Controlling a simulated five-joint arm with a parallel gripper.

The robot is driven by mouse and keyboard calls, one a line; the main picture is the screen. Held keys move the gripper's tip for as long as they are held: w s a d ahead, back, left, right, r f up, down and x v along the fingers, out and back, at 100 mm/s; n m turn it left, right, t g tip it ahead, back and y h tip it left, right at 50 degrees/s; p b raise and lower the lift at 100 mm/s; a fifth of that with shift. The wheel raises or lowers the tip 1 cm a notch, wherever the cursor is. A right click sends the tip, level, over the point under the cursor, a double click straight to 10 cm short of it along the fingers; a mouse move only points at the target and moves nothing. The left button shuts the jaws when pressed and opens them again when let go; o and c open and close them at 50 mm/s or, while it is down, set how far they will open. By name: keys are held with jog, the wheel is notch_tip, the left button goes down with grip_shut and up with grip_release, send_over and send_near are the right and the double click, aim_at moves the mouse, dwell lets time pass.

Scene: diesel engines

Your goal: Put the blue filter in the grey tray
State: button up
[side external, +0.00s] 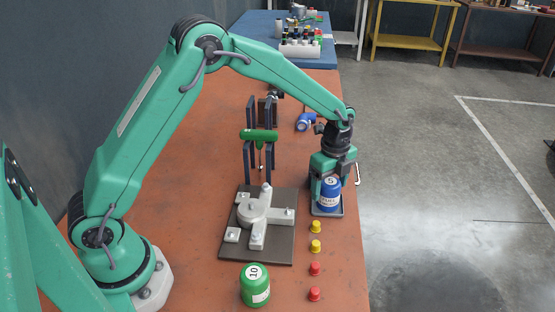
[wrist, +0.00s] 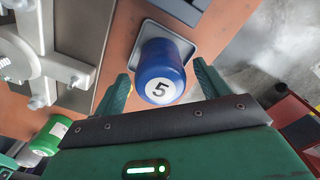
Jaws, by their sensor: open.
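The blue filter (side external: 330,194), marked 5 on its top, stands upright on the small grey tray (side external: 338,212) near the table's right edge. In the wrist view the blue filter (wrist: 161,70) is in the middle, with the grey tray (wrist: 146,26) under it. My gripper (side external: 330,176) is just above the filter, pointing down. In the wrist view its two fingers are apart, one on each side of the filter, with visible gaps (wrist: 161,68). The gripper is open. The filter's lower part and some of the tray are hidden.
A dark plate with a grey metal fixture (side external: 256,213) lies just left of the tray. A green filter (side external: 255,285) marked 10 stands at the front. Yellow and red caps (side external: 315,246) line the right edge. A dark rack with a green part (side external: 259,136) stands behind.

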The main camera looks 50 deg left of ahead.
notch_tip(320, 180, up, 12)
dwell(0.7)
jog(key=shift+r, duration=0.1)
dwell(0.3)
jog(key=s+a+r+n+t, duration=0.3)
jog(key=s+a+r+n, duration=0.2)
jog(key=s+r+n, duration=0.6)
jog(key=s+a+f+n+t, duration=0.1)
jog(key=s+n, duration=0.3)
jog(key=s, duration=0.4)
jog(key=s+a+f+n+t, duration=0.1)
jog(key=s+n, duration=0.3)
jog(key=s, duration=0.4)
jog(key=shift+s+a+f+t, duration=0.3)
jog(key=shift+s+a+f, duration=0.1)
jog(key=shift+a+f, duration=0.3)
